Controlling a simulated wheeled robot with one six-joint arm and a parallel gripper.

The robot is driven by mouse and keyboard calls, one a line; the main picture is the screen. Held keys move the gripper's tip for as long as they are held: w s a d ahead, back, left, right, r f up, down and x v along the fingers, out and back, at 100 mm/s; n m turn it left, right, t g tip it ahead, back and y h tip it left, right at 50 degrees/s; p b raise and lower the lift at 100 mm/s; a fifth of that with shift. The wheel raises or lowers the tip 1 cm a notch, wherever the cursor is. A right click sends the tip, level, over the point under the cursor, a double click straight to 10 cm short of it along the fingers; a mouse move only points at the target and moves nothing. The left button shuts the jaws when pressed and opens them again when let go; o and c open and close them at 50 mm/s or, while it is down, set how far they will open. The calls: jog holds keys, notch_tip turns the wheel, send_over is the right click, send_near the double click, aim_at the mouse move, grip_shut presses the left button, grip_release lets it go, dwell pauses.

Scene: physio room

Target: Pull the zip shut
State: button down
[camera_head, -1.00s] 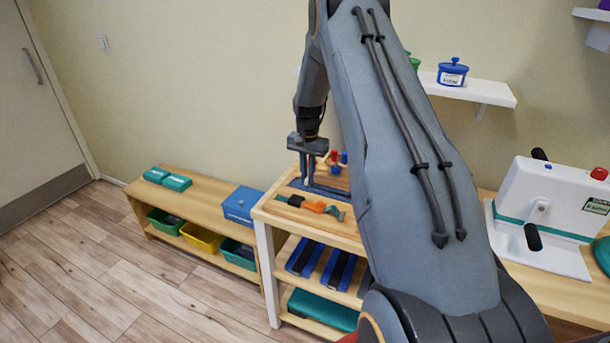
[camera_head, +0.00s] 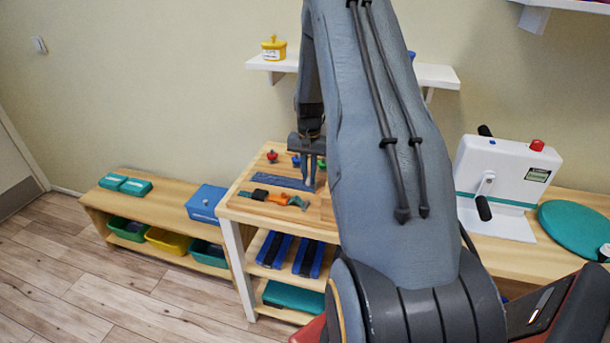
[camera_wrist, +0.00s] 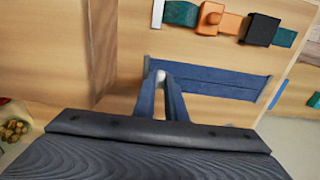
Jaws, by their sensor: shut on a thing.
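The zip is set in a dark blue fabric strip (camera_head: 275,182) lying flat on the wooden board on top of the shelf unit. The strip also shows in the wrist view (camera_wrist: 225,84), running right from my gripper with a lengthwise seam. My gripper (camera_head: 312,184) is at the strip's right end in the head view, pointing down. In the wrist view my gripper (camera_wrist: 161,80) is shut on a small pale zip pull (camera_wrist: 161,75), mostly hidden between the fingertips. The two sides look close together along the visible strip; the teeth are too small to make out.
A strap with an orange and black buckle (camera_head: 280,198) lies in front of the strip. A red knob (camera_head: 272,156) and other pegs stand behind it. A blue box (camera_head: 205,202) is on the lower bench to the left. A white hand-crank machine (camera_head: 505,175) stands right.

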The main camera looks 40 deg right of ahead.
jog(key=shift+s+d, duration=0.15)
jog(key=shift+s, duration=0.05)
jog(key=c, duration=1.8)
grip_release()
jog(key=shift+s+d, duration=0.15)
jog(key=shift+a, duration=0.2)
jog(key=shift+w+r, duration=0.2)
jog(key=shift+r, duration=0.1)
jog(key=shift+s+r+b, duration=0.1)
jog(key=shift+r+b, duration=1.15)
jog(key=shift+r, duration=2.35)
